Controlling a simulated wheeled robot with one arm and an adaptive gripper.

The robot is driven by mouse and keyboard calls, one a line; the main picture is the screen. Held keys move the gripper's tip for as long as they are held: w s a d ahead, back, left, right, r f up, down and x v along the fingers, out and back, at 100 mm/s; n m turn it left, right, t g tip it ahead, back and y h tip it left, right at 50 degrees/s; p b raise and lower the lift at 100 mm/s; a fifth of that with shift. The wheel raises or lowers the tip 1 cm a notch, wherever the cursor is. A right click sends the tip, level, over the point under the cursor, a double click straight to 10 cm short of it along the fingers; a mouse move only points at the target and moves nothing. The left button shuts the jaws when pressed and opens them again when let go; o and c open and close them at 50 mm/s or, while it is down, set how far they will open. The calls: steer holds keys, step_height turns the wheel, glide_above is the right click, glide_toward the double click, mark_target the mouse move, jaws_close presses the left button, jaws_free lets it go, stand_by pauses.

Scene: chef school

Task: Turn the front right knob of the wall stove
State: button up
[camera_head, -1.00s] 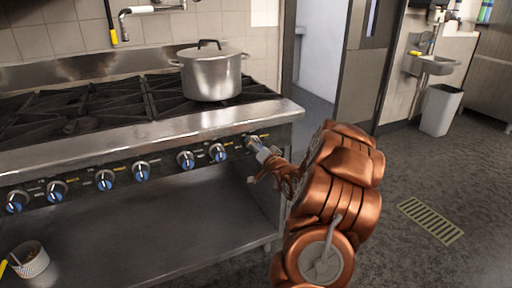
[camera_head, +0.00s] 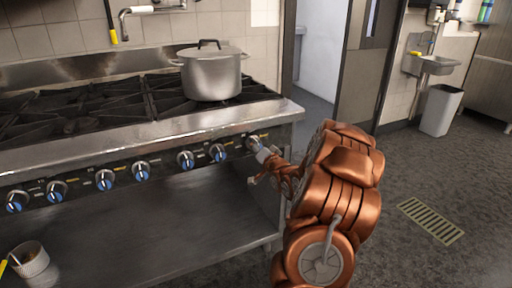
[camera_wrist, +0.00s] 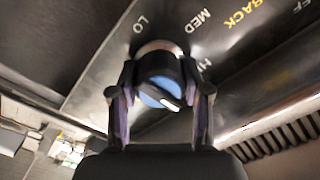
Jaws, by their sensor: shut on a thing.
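The wall stove (camera_head: 150,135) stands at the left in the head view, with a row of black and blue knobs along its front panel. My gripper (camera_head: 263,152) is at the rightmost knob (camera_head: 253,142) of that row. In the wrist view, my gripper (camera_wrist: 160,97) has one finger on each side of the knob (camera_wrist: 161,75) and is shut on it. The knob has a blue face with a white pointer mark, and LO, MED and partly hidden lettering shows around it. Part of the knob is hidden by my gripper in the head view.
A lidded steel pot (camera_head: 211,74) stands on the stove's right end. A doorway, a sink (camera_head: 432,65) and a grey bin (camera_head: 440,110) are at the back right. The floor right of my arm is clear.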

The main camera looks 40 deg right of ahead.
steer(key=n+b, duration=0.2)
steer(key=n, duration=0.1)
steer(key=shift+f+n, duration=0.15)
steer(key=shift+n, duration=0.15)
steer(key=shift+n+b, duration=1.05)
steer(key=shift+n, duration=0.85)
steer(key=o, duration=1.2)
steer(key=shift+c, duration=0.2)
steer(key=shift+s, duration=0.1)
